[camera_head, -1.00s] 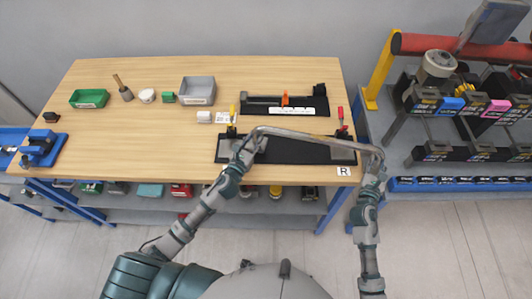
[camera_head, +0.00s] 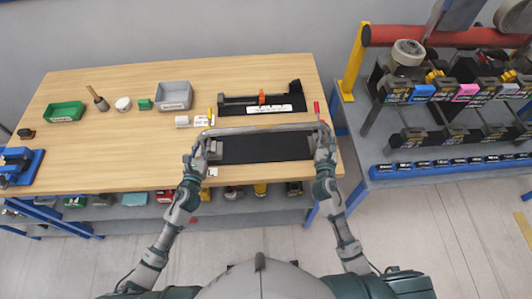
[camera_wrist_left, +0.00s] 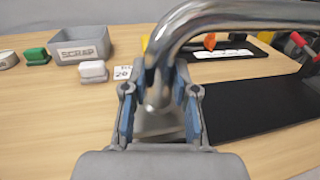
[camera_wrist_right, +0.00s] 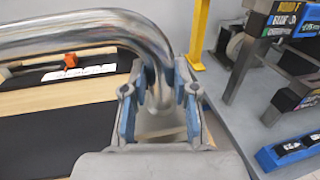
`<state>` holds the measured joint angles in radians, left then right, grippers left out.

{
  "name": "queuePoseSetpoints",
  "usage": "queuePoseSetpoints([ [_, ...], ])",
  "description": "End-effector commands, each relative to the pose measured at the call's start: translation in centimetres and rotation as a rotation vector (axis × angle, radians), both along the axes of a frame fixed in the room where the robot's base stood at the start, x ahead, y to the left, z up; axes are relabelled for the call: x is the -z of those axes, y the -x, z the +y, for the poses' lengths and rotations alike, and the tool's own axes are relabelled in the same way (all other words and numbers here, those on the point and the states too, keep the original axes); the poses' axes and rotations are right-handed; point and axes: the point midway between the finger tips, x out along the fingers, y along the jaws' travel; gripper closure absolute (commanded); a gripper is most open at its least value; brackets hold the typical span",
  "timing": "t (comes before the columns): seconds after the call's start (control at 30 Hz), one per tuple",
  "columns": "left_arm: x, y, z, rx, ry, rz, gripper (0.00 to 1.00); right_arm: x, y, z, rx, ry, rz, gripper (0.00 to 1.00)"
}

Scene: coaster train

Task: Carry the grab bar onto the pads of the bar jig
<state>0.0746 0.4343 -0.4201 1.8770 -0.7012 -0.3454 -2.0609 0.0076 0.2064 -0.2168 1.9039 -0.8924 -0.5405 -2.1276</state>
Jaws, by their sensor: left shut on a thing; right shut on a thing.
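The chrome grab bar (camera_head: 262,130) spans between my two grippers above the bar jig in the head view. My left gripper (camera_head: 203,146) is shut on its left bent end, also seen in the left wrist view (camera_wrist_left: 158,90). My right gripper (camera_head: 322,137) is shut on its right end, also seen in the right wrist view (camera_wrist_right: 158,95). The bar jig is a black plate (camera_head: 262,149) with grey pads near its ends, a yellow-handled clamp (camera_head: 210,115) at left and a red-handled clamp (camera_head: 317,110) at right. Whether the bar's ends touch the pads is hidden by the grippers.
Behind the jig is a black fixture with an orange part (camera_head: 262,97). A grey scrap bin (camera_head: 174,97), green bin (camera_head: 64,112) and small items stand to the left. A blue device (camera_head: 18,165) is at the far left edge. A rack (camera_head: 440,150) stands right.

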Motion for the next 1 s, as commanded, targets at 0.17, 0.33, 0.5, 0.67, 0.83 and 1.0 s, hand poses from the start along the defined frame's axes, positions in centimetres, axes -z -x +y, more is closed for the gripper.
queuePoseSetpoints([
  [0.17, 0.1, -0.1, 0.2, -0.005, -0.006, -0.002, 1.0, -0.2, -0.1, -0.2, 0.004, -0.001, -0.007, 1.0],
  [0.33, 0.6, -0.1, 0.2, -0.005, -0.006, -0.001, 1.0, 0.4, -0.1, -0.2, 0.004, -0.001, -0.006, 1.0],
  [0.5, 1.6, -0.1, 0.3, -0.006, -0.005, 0.0, 1.0, 1.3, 0.0, -0.2, 0.004, 0.0, -0.005, 1.0],
  [0.67, 2.7, -0.1, 0.3, -0.006, -0.005, 0.002, 1.0, 2.4, 0.0, -0.2, 0.004, 0.0, -0.003, 1.0],
  [0.83, 3.8, 0.0, 0.3, -0.006, -0.005, 0.004, 1.0, 3.6, 0.0, -0.2, 0.004, -0.001, -0.001, 1.0],
  [1.0, 5.0, 0.0, 0.3, -0.006, -0.005, 0.006, 1.0, 4.7, 0.0, -0.2, 0.004, 0.0, 0.002, 1.0],
])
